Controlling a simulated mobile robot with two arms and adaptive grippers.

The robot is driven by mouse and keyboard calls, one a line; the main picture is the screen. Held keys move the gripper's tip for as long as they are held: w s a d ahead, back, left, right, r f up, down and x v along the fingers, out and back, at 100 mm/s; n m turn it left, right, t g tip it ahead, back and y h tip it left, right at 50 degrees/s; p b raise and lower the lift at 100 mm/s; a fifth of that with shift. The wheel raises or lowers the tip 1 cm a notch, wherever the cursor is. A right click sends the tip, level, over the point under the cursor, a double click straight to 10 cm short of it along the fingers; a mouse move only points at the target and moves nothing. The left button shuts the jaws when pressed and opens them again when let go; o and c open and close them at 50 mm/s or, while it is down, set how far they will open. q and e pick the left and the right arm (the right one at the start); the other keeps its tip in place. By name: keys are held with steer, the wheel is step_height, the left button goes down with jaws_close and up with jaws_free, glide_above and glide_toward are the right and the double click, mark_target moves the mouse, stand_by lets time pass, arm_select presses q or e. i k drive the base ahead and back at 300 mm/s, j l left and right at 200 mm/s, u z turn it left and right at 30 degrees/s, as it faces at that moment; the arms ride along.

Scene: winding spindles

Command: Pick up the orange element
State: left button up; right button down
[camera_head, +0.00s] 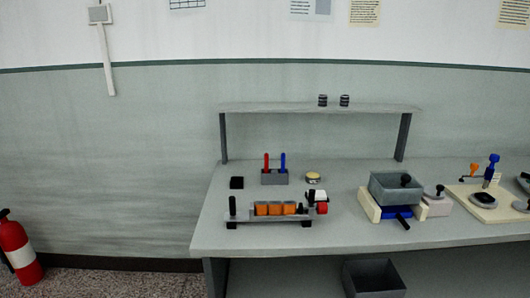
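Several orange blocks (275,209) sit side by side in a grey winding fixture (262,219) on the bench, left of its middle. The fixture has a black upright at its left end and a red and white part (320,206) at its right end. Another small orange piece (473,168) shows at the right, beside a blue upright part (492,165) on a cream board (488,207). The frame does not show which of these is the orange element. Neither of my grippers is in view.
The grey bench (335,233) carries a holder (275,179) with red and blue handles, a black block (237,183), a round tin (313,177) and a grey bin (396,187). A raised shelf (280,108) stands behind. A fire extinguisher (18,247) stands at far left.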

mark_target(289, 206)
steer(key=i+l+u, duration=0.25)
steer(key=i+l, duration=0.2)
steer(key=i+l+u, duration=0.3)
steer(key=i+l, duration=0.25)
steer(key=i, duration=0.1)
